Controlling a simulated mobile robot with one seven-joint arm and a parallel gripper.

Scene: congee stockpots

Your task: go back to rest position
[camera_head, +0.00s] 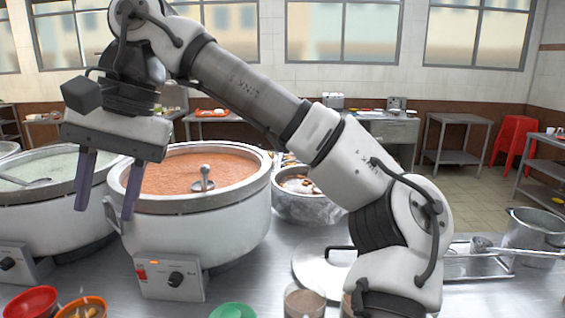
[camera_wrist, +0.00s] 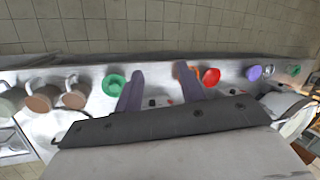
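My gripper (camera_head: 107,188) is raised at the left in the head view, in front of the stockpots. Its two purple-grey fingers point down and stand apart, with nothing between them. In the wrist view my gripper (camera_wrist: 158,88) also shows its fingers spread and empty, above the steel counter. The stockpot with orange-red congee (camera_head: 215,222) stands behind and right of the fingers, with a ladle (camera_head: 204,180) in it. The stockpot with pale green congee (camera_head: 62,215) stands to the left, partly hidden by the gripper.
A red bowl (camera_head: 30,302), an orange bowl (camera_head: 82,306) and a green bowl (camera_head: 232,311) sit at the counter's front. A metal bowl of food (camera_head: 308,205) stands behind my arm. A round lid (camera_head: 312,262) and a metal pot (camera_head: 535,236) are at the right.

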